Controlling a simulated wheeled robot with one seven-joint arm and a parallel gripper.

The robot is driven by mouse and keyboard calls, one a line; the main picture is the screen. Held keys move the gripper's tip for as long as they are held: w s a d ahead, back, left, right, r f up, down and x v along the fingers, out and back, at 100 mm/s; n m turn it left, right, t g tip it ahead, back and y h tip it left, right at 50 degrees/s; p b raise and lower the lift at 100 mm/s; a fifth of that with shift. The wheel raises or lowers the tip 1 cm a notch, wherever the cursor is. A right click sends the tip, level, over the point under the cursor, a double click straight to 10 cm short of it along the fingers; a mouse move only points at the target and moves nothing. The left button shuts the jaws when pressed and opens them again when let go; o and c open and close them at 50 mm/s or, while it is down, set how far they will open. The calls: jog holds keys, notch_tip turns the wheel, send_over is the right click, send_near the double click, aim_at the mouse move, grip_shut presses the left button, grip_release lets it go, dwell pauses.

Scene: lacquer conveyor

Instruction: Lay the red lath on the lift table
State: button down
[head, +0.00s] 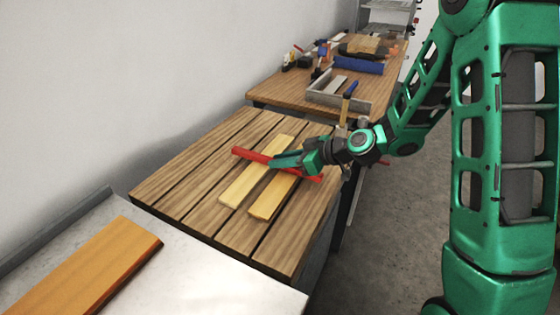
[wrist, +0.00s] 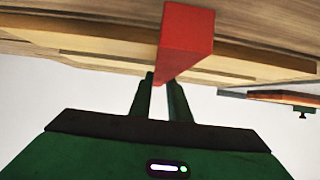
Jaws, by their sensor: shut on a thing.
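The red lath (head: 246,154) is a straight bar lying crosswise over two pale yellow boards on the slatted wooden table, apparently the lift table (head: 181,182). My gripper (head: 276,163) is shut on the lath near its middle, coming from the right and hiding part of it. In the wrist view the lath (wrist: 186,38) points away from the camera, with my fingertips (wrist: 161,80) at its near part. I cannot tell whether the lath touches the boards or is held just above them.
The left yellow board (head: 258,172) and right yellow board (head: 272,196) lie side by side under the lath. A brown board (head: 90,262) lies on the grey metal surface (head: 205,283) in front. A cluttered workbench (head: 285,88) with a tray stands behind. Bare slats surround the boards.

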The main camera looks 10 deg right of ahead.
jog(key=shift+f, duration=0.35)
jog(key=c, duration=1.7)
grip_release()
jog(key=shift+o, duration=0.2)
jog(key=shift+r, duration=0.5)
jog(key=v, duration=1.2)
jog(key=shift+f, duration=0.15)
